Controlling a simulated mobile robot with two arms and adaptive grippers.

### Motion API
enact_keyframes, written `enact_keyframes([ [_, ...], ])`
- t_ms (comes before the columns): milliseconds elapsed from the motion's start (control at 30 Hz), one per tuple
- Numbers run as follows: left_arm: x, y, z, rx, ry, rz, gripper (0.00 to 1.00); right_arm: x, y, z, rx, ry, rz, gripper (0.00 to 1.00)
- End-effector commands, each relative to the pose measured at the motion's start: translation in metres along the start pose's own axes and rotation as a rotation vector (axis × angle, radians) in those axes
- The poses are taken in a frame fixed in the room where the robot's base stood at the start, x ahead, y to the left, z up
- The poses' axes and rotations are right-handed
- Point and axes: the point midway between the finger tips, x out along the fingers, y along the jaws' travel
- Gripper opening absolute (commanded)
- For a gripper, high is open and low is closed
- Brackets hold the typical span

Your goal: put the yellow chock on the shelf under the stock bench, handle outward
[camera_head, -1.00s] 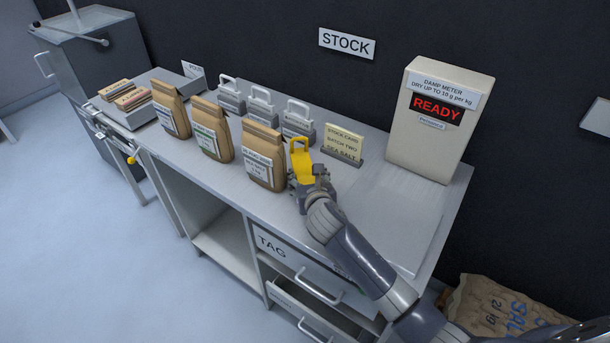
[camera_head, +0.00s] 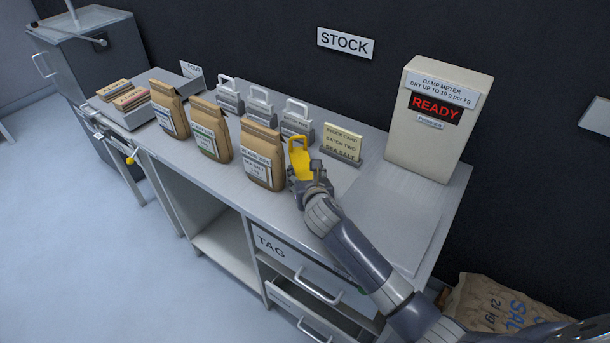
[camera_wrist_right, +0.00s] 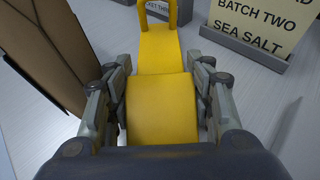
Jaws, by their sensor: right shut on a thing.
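The yellow chock (camera_head: 299,158) is at the bench top, between the rightmost paper bag and the stock card. My right gripper (camera_head: 309,180) is shut on it. In the right wrist view the chock (camera_wrist_right: 161,105) lies between both fingers, with its loop handle pointing away from the gripper. I cannot tell whether it touches the bench top. The stock bench (camera_head: 215,182) has an open lower space at its left, where a shelf (camera_head: 228,249) shows below the top. My left gripper is not in view.
Several paper bags (camera_head: 263,160) stand close left of the right gripper. Grey handled blocks (camera_head: 297,120) stand behind. The stock card (camera_head: 342,143) and damp meter (camera_head: 437,125) are to the right. Drawers with handles (camera_head: 318,287) are below. The floor (camera_head: 100,230) at left is clear.

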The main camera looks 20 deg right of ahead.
Motion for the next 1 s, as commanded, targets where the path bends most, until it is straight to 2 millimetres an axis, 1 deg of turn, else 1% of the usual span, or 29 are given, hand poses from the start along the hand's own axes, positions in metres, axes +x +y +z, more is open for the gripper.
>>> enact_keyframes([
  [33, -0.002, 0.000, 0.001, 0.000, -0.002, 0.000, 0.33, -0.002, 0.000, 0.009, 0.000, -0.008, 0.002, 0.09],
  [167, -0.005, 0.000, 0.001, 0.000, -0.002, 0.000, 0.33, -0.009, 0.001, 0.025, -0.002, -0.010, 0.002, 0.09],
  [267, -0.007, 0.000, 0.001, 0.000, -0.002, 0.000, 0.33, -0.016, 0.000, 0.042, -0.002, -0.012, 0.001, 0.09],
  [467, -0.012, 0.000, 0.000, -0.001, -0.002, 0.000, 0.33, -0.033, 0.000, 0.082, -0.002, -0.011, 0.002, 0.09],
  [667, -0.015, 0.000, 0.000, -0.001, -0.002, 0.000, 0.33, -0.051, 0.000, 0.126, -0.001, -0.013, 0.002, 0.09],
  [1000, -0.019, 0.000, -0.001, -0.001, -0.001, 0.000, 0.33, -0.084, 0.000, 0.204, -0.001, -0.013, 0.001, 0.09],
])
